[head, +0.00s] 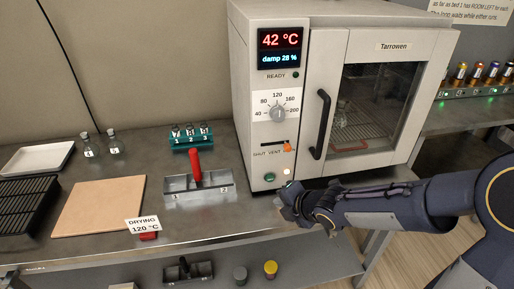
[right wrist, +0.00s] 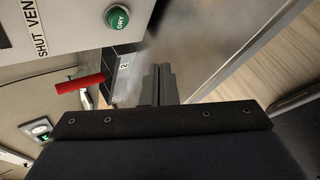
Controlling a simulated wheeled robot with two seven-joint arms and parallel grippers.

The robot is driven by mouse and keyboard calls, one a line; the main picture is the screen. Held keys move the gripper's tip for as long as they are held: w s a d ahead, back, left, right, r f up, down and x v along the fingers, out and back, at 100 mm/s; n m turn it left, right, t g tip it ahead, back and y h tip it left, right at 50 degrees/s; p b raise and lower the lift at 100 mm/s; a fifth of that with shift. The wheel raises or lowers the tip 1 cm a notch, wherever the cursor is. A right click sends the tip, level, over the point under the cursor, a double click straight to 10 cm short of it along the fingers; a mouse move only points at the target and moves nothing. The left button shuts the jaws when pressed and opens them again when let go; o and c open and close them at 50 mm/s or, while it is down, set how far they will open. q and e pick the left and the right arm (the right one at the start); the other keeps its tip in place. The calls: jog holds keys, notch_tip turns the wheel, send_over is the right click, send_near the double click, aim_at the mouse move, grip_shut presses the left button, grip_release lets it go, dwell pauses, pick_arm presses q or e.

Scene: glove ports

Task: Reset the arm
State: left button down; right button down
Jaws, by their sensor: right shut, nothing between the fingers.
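My right gripper (head: 290,212) is at the front edge of the steel bench, just below the oven's control panel. Its arm comes in from the right. In the right wrist view its two fingers (right wrist: 160,82) are together with nothing between them. The oven (head: 345,90) has its door shut, and its display (head: 280,47) reads 42 °C and damp 28 %. The dial (head: 278,108) and the orange vent slider (head: 287,147) are on the panel. A green button (head: 269,177) sits low on it; the right wrist view shows it marked DRY (right wrist: 117,17). My left gripper is not in view.
A metal carrier (head: 212,192) with a red handle (head: 195,165) stands left of the oven. A teal rack (head: 191,136), two flasks (head: 100,146), a tan board (head: 101,205) and a DRYING 120 °C sign (head: 144,226) are on the bench. A lower shelf (head: 320,262) is below.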

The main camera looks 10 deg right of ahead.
jog(key=s+d+r+m+h+p, duration=0.25)
jog(key=s+d+r+m, duration=0.55)
jog(key=m, duration=0.5)
jog(key=s+a+r+m+g+y+p, duration=0.1)
jog(key=s+m, duration=0.6)
jog(key=s, duration=0.1)
jog(key=s+a+r+m+g+y+p, duration=0.1)
jog(key=s+a+m+g, duration=0.1)
jog(key=s+m, duration=0.5)
jog(key=shift+s+r, duration=0.3)
jog(key=shift+s, duration=0.6)
